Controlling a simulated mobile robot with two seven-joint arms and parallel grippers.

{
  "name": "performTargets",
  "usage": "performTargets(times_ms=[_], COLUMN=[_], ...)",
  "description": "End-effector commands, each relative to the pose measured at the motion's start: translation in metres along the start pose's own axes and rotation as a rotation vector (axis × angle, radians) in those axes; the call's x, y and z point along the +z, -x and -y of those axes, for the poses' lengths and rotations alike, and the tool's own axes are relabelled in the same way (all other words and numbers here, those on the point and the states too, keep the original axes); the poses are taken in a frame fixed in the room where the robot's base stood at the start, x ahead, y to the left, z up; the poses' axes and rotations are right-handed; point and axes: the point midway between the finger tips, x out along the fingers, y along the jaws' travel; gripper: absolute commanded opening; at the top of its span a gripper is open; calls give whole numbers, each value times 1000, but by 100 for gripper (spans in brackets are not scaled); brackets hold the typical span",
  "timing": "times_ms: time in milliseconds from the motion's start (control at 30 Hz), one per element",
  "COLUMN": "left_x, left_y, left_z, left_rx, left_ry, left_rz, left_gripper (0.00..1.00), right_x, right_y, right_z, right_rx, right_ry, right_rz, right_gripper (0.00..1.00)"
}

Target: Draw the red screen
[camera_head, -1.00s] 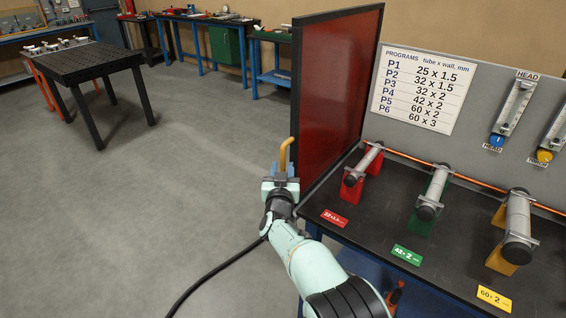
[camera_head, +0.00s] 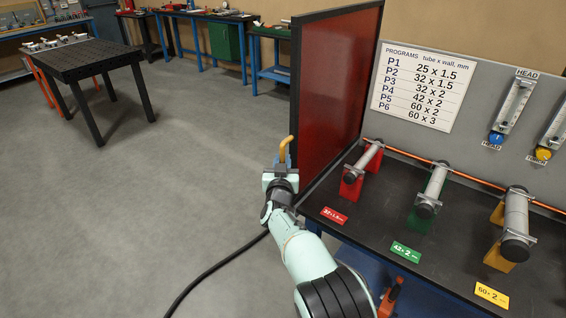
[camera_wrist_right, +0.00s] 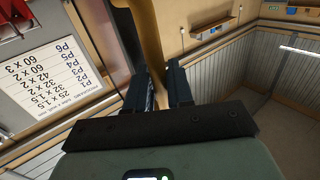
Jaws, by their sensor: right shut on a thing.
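The red screen (camera_head: 336,90) is a translucent red panel in a black frame, upright at the left end of the bench. My right gripper (camera_head: 284,160) is at the screen's near left edge, shut on a tan curved handle (camera_head: 286,146) that stands up between its fingers. In the right wrist view the handle (camera_wrist_right: 150,45) passes between the two dark fingers (camera_wrist_right: 161,88). Where the handle joins the screen is hidden. My left gripper is not in view.
The bench (camera_head: 375,225) holds mandrels on red (camera_head: 352,187), green (camera_head: 427,196) and yellow (camera_head: 497,257) blocks. A programs sign (camera_head: 421,85) hangs behind. A black cable (camera_head: 215,270) lies on the floor. A black table (camera_head: 85,62) stands far left; floor between is clear.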

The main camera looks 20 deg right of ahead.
Motion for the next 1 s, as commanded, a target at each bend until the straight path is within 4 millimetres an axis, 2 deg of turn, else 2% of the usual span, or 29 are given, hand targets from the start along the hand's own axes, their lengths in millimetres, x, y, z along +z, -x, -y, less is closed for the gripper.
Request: performTargets(times_ms=[167, 267, 700, 1000], left_x=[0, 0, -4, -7], left_y=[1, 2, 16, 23], left_z=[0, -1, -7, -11], left_rx=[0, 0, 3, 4], left_ry=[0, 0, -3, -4], left_rz=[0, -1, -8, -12], left_gripper=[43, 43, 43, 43], right_x=[0, 0, 0, 1], right_y=[20, 40, 165, 234], right_z=[15, 28, 112, 157], right_rx=[-6, -7, -7, -5], right_ry=[-1, 0, 3, 3], right_rz=[2, 3, 3, 2], right_gripper=[0, 0, 0, 0])
